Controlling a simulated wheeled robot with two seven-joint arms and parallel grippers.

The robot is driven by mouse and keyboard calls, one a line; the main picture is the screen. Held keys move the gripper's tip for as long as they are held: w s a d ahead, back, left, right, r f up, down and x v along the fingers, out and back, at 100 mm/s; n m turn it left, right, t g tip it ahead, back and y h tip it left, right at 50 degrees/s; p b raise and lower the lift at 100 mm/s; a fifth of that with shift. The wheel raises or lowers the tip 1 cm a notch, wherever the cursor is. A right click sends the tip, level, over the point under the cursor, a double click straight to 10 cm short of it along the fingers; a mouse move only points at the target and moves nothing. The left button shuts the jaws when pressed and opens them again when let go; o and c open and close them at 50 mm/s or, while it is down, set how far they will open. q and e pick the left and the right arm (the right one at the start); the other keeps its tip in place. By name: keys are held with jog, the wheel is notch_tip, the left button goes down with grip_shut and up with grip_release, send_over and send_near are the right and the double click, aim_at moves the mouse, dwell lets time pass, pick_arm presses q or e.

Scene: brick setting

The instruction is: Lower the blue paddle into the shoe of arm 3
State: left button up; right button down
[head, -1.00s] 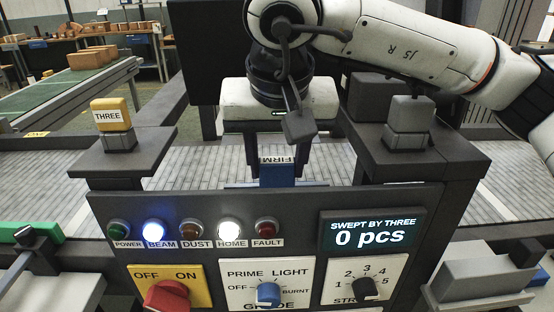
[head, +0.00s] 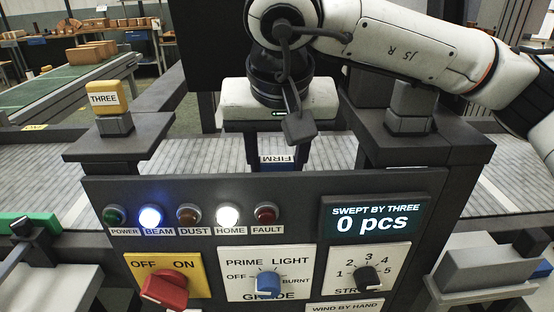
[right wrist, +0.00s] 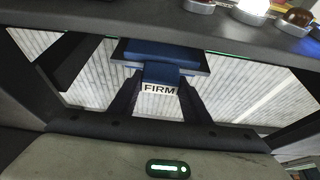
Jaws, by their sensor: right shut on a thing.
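My right gripper (head: 278,158) hangs behind the top of the control panel, shut on the blue paddle (head: 278,168). The paddle's white FIRM label shows between the fingers. In the right wrist view the gripper (right wrist: 157,100) holds the paddle (right wrist: 160,70) by its narrow grip, and its wide blue part lies close to the panel's back edge. In the head view the panel hides the paddle's lower part. I cannot make out the shoe of arm 3 or whether the paddle touches it. My left gripper is out of view.
The dark control panel (head: 290,188) has lamps, knobs and a screen (head: 374,219) reading 0 pcs. A yellow THREE block (head: 105,97) tops the left post; a grey block (head: 411,108) tops the right post. A grey slatted conveyor (head: 30,168) runs behind.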

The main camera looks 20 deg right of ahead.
jog(key=shift+s+f, duration=0.1)
jog(key=shift+f, duration=0.25)
jog(key=shift+s+f+b, duration=0.15)
jog(key=shift+f+b, duration=0.35)
jog(key=shift+f, duration=0.05)
jog(key=shift+w, duration=0.2)
jog(key=shift+w+r+p, duration=0.1)
jog(key=shift+r+p, duration=1.45)
jog(key=shift+r, duration=0.5)
jog(key=shift+f+b, duration=0.7)
jog(key=shift+f, duration=0.45)
